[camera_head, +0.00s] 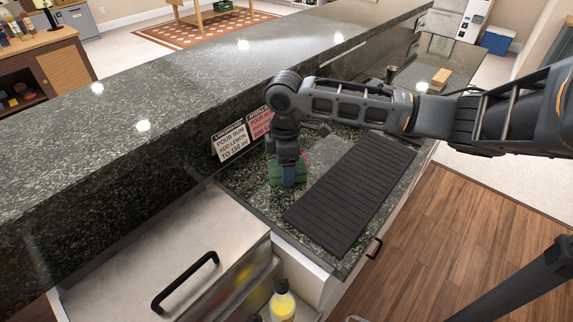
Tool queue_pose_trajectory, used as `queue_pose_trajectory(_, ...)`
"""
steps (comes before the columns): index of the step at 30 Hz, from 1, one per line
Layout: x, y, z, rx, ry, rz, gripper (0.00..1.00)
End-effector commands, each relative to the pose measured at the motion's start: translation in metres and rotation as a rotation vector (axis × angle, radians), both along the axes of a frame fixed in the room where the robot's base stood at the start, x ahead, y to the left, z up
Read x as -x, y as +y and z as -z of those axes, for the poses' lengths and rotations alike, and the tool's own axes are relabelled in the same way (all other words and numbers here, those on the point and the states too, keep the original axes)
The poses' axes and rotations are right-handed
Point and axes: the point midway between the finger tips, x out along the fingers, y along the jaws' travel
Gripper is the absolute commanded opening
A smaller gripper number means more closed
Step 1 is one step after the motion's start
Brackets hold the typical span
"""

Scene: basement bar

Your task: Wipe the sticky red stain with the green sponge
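The green sponge (275,174) is on the dark speckled lower counter, near the raised bar wall and left of the black mat. My gripper (288,180) points down at the sponge, with a finger in front of its middle and green showing on both sides. The far finger is hidden, so I cannot tell whether the gripper is shut on the sponge. A faint reddish patch (322,149) shows on the counter behind and right of the gripper; it may be the red stain, partly hidden by my arm.
A black ribbed mat (350,195) lies right of the sponge. Two small signs lean at the bar wall, one white (233,141) and one red (261,122). A metal lid with a black handle (185,281) and a yellow bottle (283,302) are in front.

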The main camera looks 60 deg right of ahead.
Motion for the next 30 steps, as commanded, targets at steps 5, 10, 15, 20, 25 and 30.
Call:
queue_pose_trajectory(5, 0.003, -0.013, -0.001, 0.002, -0.002, 0.003, 0.48)
queue_pose_trajectory(10, 0.006, -0.028, -0.001, 0.004, -0.001, 0.004, 0.48)
queue_pose_trajectory(15, 0.009, -0.038, 0.0, 0.003, -0.001, 0.004, 0.48)
queue_pose_trajectory(20, 0.009, -0.042, 0.0, 0.003, -0.001, 0.003, 0.48)
queue_pose_trajectory(25, 0.012, -0.052, 0.001, 0.004, -0.002, 0.005, 0.48)
queue_pose_trajectory(30, 0.016, -0.067, 0.002, 0.006, -0.001, 0.006, 0.48)
